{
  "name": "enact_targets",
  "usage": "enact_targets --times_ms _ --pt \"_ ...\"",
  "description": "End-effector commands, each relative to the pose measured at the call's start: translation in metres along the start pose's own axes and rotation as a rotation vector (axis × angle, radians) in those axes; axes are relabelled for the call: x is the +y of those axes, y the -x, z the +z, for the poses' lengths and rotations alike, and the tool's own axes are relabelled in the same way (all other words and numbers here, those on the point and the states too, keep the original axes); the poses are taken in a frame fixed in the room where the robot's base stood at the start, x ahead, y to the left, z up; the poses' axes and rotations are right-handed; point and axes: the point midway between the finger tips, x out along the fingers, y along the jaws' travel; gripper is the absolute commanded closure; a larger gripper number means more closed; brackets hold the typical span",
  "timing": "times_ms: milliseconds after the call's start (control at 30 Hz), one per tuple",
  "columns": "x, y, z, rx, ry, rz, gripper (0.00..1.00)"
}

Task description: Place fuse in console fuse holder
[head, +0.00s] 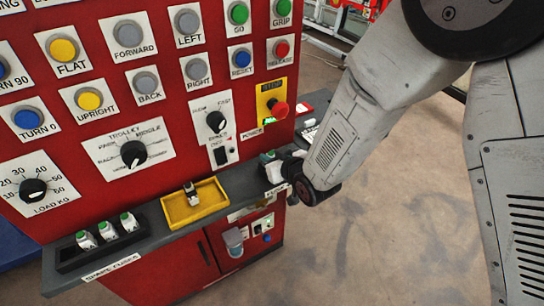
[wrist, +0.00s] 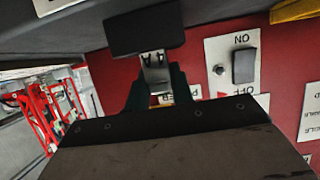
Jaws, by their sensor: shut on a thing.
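A white fuse with a green top (head: 268,157) is at the right end of the console shelf, beside my gripper (head: 289,168). In the wrist view, which is upside down, my dark gripper fingers (wrist: 157,88) are shut on the fuse (wrist: 155,72). Its pale body and metal end meet the edge of the black fuse holder block (wrist: 145,30) in the picture. I cannot tell whether the fuse is seated or just above the holder. The arm and fingers partly hide the holder in the head view.
A black spare-fuse rack (head: 68,264) with green-topped fuses stands at the shelf's left. A yellow tray (head: 212,206) holds another fuse. The red console (head: 80,150) rises behind, with a red emergency button (head: 279,109). The power switch (wrist: 243,66) is close to my gripper. Open floor lies right.

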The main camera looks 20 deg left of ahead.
Motion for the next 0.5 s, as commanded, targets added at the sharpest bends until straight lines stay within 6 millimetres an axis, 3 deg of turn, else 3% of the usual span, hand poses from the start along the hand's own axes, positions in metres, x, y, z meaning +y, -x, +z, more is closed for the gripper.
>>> enact_targets --times_ms 200,233,300,500 --pt "-0.0001 -0.0013 0.0035 -0.001 0.0 0.0 0.99" --pt "-0.0001 -0.0011 0.0028 0.0 0.0 0.0 0.69" --pt "-0.0001 -0.001 0.0027 0.0 0.0 0.0 0.55" --pt "0.0 -0.0009 0.0027 0.0 0.0 0.0 0.55"
